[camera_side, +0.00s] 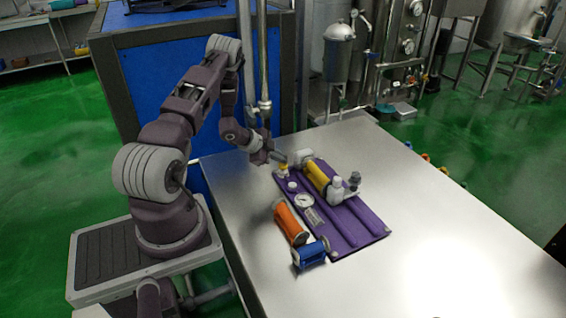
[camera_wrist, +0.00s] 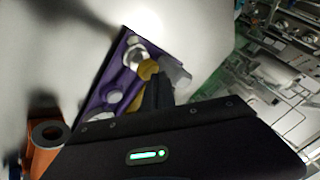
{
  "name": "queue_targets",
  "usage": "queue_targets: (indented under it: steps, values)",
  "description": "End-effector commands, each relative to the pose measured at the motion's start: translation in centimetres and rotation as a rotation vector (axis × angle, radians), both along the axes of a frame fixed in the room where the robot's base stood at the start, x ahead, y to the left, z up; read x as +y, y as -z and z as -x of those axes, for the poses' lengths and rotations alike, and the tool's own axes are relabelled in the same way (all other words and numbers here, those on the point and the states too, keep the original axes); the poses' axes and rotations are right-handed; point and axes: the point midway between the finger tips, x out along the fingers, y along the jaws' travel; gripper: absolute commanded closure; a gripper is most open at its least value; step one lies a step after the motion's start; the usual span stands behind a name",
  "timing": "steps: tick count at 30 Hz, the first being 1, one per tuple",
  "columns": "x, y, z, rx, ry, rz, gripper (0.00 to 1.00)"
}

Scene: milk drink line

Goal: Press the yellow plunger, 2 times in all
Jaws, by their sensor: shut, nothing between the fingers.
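The yellow plunger (camera_side: 283,169) is at the far left corner of a purple panel (camera_side: 376,232) lying on the metal table. In the wrist view the round yellow plunger top (camera_wrist: 148,69) shows just beyond my fingertips. My gripper (camera_side: 279,158) is shut and empty, pointing at the plunger from just above it. In the wrist view my gripper (camera_wrist: 157,82) overlaps part of the plunger's near edge. I cannot tell whether the fingertips touch it or how far down it is pressed.
The panel also carries a yellow cylinder (camera_side: 317,174), a white cap (camera_side: 292,186), a gauge (camera_side: 304,200) and a white bottle (camera_side: 336,190). The table (camera_side: 440,240) is clear to the right.

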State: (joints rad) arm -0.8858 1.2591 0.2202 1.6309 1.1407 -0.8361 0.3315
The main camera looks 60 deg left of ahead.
Motion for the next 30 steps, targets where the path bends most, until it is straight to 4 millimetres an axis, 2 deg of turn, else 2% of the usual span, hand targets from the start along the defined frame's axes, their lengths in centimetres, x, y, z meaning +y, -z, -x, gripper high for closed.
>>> queue_targets:
  steps: [30]
  values:
    - [0.01,0.8,0.05,0.002,-0.001,0.0,1.0]
